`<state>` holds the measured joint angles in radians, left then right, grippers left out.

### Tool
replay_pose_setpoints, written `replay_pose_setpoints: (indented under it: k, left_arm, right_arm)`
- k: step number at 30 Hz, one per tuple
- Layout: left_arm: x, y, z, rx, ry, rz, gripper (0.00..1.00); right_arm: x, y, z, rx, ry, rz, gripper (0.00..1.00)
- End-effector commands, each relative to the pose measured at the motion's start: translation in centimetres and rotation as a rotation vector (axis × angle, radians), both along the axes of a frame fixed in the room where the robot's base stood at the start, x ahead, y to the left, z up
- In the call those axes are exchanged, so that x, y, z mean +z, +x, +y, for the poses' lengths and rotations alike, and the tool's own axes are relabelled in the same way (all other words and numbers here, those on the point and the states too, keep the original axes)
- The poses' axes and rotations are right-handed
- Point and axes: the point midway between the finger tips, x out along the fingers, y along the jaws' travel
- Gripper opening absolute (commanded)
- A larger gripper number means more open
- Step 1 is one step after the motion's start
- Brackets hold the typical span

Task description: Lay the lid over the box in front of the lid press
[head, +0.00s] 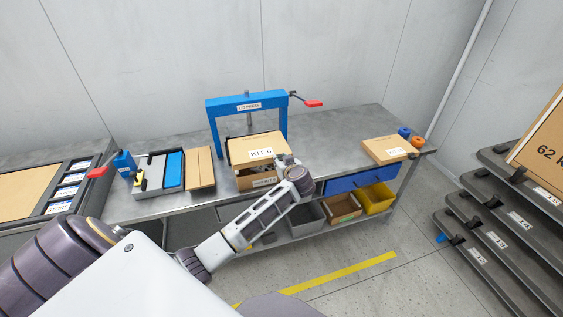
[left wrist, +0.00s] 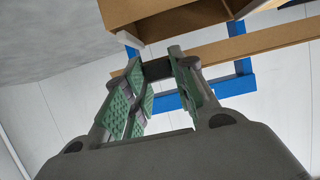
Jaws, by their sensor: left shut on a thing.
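The cardboard lid (head: 252,143), labelled KIT 6, is above the open cardboard box (head: 245,184) in front of the blue lid press (head: 214,107). A dark gap shows between the lid and the box at the front. My left gripper (head: 286,163) is at the lid's front right edge, shut on the lid; the arm partly hides the box. In the left wrist view, the green-padded fingers (left wrist: 158,75) close at the lid's edge (left wrist: 265,47). The box (left wrist: 185,18) shows at the top, apart from the lid there. My right gripper is not in view.
A closed carton (head: 385,150) and orange and blue rolls stand at the bench's right end. A tray (head: 147,170) and a brown panel (head: 200,168) lie left of the box. Bins (head: 342,207) sit below. A dark rack (head: 500,215) stands at the right.

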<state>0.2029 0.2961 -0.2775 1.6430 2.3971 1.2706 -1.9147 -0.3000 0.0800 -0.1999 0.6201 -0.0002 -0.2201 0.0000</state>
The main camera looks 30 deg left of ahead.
Motion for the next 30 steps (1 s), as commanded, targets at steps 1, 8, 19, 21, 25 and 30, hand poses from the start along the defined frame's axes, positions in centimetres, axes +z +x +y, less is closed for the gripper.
replay_pose_setpoints:
  k: [1, 8, 19, 21, 25, 30]
  left_arm:
    - [-0.2, 0.0, 0.0, 0.000, 0.001, -0.001, 0.00]
    - [-1.0, 0.0, 0.0, -0.001, 0.001, -0.001, 0.00]
    - [-2.5, 0.0, 0.0, 0.000, 0.002, -0.001, 0.00]
    - [-2.8, 0.0, 0.0, 0.000, 0.001, 0.001, 0.00]
    - [-3.4, 0.0, 0.0, 0.001, 0.000, 0.000, 0.00]
    - [-4.2, 0.0, 0.0, 0.000, 0.001, -0.001, 0.00]
  right_arm:
    - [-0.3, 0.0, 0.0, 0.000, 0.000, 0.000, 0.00]
    - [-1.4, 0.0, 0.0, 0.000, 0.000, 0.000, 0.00]
    - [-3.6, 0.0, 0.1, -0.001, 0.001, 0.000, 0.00]
    - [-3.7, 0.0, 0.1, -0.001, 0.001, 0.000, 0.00]
    - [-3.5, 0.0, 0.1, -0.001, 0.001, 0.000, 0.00]
    - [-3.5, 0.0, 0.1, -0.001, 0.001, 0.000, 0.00]
